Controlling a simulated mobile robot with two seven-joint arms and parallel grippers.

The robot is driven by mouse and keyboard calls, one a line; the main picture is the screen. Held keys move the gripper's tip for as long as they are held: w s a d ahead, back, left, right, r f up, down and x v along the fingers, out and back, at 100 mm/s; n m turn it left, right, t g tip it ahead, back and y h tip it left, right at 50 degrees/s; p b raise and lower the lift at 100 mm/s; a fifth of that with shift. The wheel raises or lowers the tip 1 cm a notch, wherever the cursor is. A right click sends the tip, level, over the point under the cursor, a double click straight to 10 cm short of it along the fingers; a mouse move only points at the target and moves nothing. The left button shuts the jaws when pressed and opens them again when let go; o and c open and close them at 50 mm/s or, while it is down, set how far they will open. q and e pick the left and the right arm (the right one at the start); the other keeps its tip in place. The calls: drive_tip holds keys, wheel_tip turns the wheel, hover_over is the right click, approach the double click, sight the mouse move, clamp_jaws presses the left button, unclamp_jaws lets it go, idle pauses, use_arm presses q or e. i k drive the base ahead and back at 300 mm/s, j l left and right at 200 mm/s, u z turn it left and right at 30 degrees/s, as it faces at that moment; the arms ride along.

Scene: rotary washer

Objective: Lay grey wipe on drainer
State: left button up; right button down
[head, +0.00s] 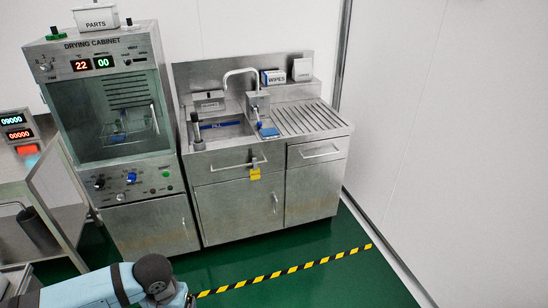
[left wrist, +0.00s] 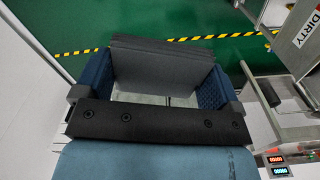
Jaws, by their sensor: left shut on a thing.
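The grey wipe (left wrist: 160,65) shows in the left wrist view as a folded dark grey slab between the blue finger pads. My left gripper (left wrist: 157,82) is shut on it, holding it above the green floor. In the head view my left arm is at the bottom left, with its hand end cut off by the lower edge and the wipe out of sight. The drainer (head: 312,118) is the bare ridged steel surface right of the sink basin, well away from my left arm. My right gripper is not in view.
A tap (head: 240,76), a WIPES box (head: 274,77) and a blue item (head: 268,132) are around the sink. The drying cabinet (head: 115,110) stands left of it. Striped floor tape (head: 300,267) crosses the clear green floor in front. A wall closes off the right.

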sight(287, 122)
drive_tip(key=i+z, duration=0.15)
drive_tip(key=i, duration=0.5)
drive_tip(key=i+j+z, duration=0.15)
drive_tip(key=i, duration=0.55)
drive_tip(key=i+j+z, duration=0.1)
drive_tip(key=i+z, duration=0.25)
drive_tip(key=i, duration=0.95)
